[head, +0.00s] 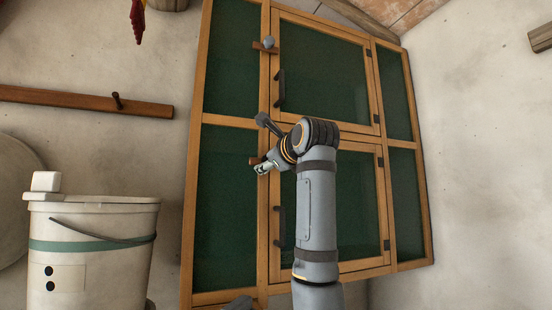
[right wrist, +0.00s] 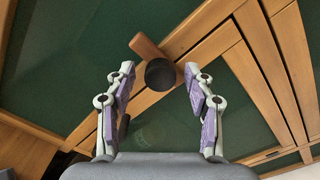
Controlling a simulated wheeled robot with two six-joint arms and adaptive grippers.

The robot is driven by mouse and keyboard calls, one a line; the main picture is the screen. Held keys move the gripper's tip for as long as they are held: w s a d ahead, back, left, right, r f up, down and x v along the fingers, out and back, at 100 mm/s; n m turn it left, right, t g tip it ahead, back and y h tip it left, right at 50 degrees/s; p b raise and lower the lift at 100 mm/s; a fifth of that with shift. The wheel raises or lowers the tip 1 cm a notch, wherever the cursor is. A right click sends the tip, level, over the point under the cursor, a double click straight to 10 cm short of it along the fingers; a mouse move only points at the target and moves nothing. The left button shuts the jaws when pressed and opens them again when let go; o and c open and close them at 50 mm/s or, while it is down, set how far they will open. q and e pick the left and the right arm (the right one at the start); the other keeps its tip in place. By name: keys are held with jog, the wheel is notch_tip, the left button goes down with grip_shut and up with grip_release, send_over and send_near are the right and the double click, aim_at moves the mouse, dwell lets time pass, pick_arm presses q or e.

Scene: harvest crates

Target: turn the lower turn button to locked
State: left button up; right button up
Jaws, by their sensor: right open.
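The lower turn button (right wrist: 147,46) is a brown wooden bar with a dark round knob (right wrist: 160,74) on the cabinet's wooden post. The bar lies crosswise to the post, one end sticking out over a green panel. In the head view a bit of the bar (head: 256,160) shows beside my right gripper (head: 262,169), which hides the rest. In the right wrist view my right gripper (right wrist: 159,72) is open, with its fingertips on either side of the knob in the picture. I see no grip on it; how deep the fingers reach is unclear.
The upper turn button (head: 264,47), with a grey knob, lies across the post higher up. The doors have dark handles (head: 280,90) and (head: 279,226). A white bucket (head: 95,215) stands at the left, below a wooden wall rail (head: 85,101).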

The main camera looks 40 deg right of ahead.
jog(key=v, duration=1.1)
